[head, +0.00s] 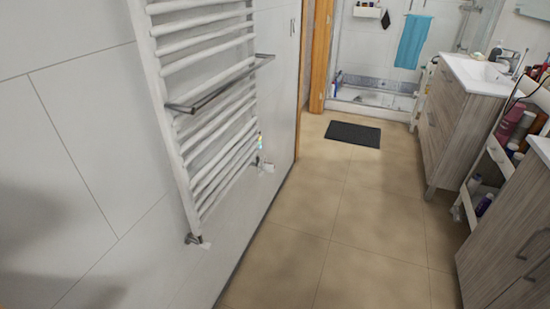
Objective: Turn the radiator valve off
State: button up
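A white towel radiator (205,110) with horizontal bars hangs on the left wall. A small white fitting with a knob-like end (265,165) sits at its far lower corner, near the floor edge. Small multicoloured marks show just above this fitting. A metal fitting with a pale end (196,239) sits at the near lower corner. Both fittings are small here, and I cannot tell the valve's setting. My gripper is not in view.
A metal towel rail (222,83) juts out from the radiator. Tiled floor (325,220) lies clear along the wall. A dark mat (352,134) lies ahead. A sink cabinet (455,120), a cart with bottles (490,175) and a wooden cabinet (510,240) line the right side.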

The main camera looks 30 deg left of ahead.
aim_at(267, 167)
jog(key=u, duration=0.6)
jog(key=i, duration=1.35)
jog(key=u, duration=0.75)
